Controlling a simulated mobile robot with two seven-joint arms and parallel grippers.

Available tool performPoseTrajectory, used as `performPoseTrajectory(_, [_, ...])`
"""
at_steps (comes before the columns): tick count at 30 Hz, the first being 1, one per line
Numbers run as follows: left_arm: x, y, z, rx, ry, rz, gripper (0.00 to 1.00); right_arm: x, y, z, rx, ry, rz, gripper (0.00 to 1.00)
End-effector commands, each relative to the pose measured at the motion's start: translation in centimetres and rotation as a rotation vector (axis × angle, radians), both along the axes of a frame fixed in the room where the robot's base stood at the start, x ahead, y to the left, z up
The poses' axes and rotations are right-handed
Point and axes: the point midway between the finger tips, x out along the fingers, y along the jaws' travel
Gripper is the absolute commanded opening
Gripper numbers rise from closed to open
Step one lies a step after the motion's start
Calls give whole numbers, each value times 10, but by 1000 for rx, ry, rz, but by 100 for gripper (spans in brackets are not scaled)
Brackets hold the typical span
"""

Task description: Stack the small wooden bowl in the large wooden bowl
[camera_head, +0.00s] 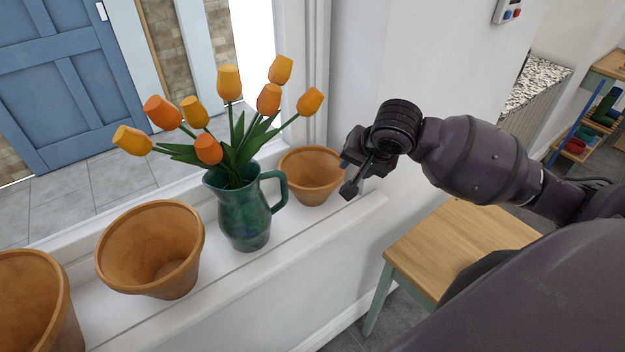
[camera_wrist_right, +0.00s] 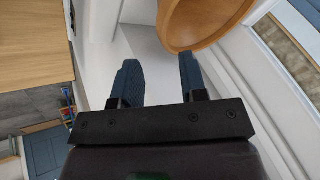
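Several brown wooden-looking, pot-shaped bowls stand upright and apart on the white window sill. The one at the far right (camera_head: 312,176) looks smallest, though it is also farthest away. A larger-looking one (camera_head: 150,248) stands left of the jug, and another (camera_head: 35,305) is cut off at the left edge. My right gripper (camera_head: 350,173) is just right of the far bowl. In the right wrist view its fingers (camera_wrist_right: 158,78) are apart with nothing between them, and the bowl's rim (camera_wrist_right: 205,35) is close to one fingertip; contact is unclear. My left gripper is not in view.
A green jug (camera_head: 245,215) with orange tulips (camera_head: 229,82) stands on the sill (camera_head: 225,285) between the bowls. A wooden-topped stool or table (camera_head: 455,240) is right of the sill. The window frame (camera_head: 316,70) rises behind the far bowl.

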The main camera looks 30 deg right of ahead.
Motion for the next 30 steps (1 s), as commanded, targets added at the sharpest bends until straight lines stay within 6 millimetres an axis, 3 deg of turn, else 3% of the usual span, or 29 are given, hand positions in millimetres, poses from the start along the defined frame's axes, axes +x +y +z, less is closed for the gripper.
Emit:
performPoseTrajectory(9, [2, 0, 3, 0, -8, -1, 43, 23, -1, -36, 1, 0, -2, 39])
performPoseTrajectory(30, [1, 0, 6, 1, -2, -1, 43, 60, 1, -83, 0, -1, 0, 39])
